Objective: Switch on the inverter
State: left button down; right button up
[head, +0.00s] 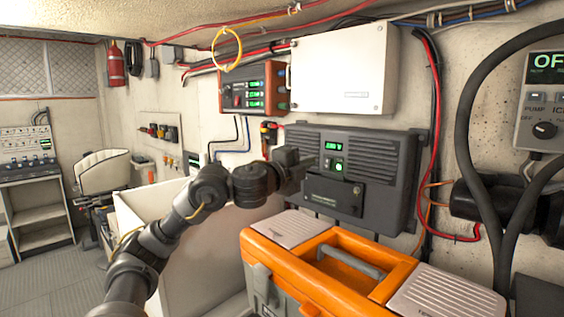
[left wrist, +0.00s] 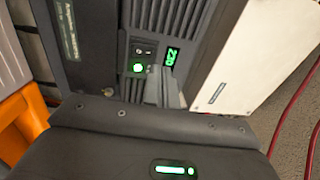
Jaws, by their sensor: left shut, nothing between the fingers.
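The inverter (head: 390,165) is a dark grey ribbed box on the wall, below a white cabinet. Its small display (head: 334,146) is lit green, and a round button (head: 339,167) below it glows green. In the left wrist view the lit display (left wrist: 171,57) and the glowing green button (left wrist: 138,67) both show, with a small dark switch panel (left wrist: 143,50) beside them. My left gripper (head: 312,164) is shut and empty, just left of the button in the head view. Its fingertips (left wrist: 158,82) are close to the panel; I cannot tell whether they touch it. My right gripper is not in view.
An orange toolbox (head: 405,285) stands below and in front of the inverter. A white cabinet (head: 345,70) and an orange-framed unit (head: 252,88) hang above. Thick black hoses (head: 463,110) hang at the right. A pale bin (head: 185,245) stands behind my left arm.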

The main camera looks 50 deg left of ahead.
pick_arm(q)
jog(key=s+b, duration=0.1)
jog(key=s, duration=0.7)
jog(key=shift+s+d+r+b, duration=0.15)
jog(key=shift+d+r+b, duration=0.15)
jog(key=shift+d+r, duration=0.15)
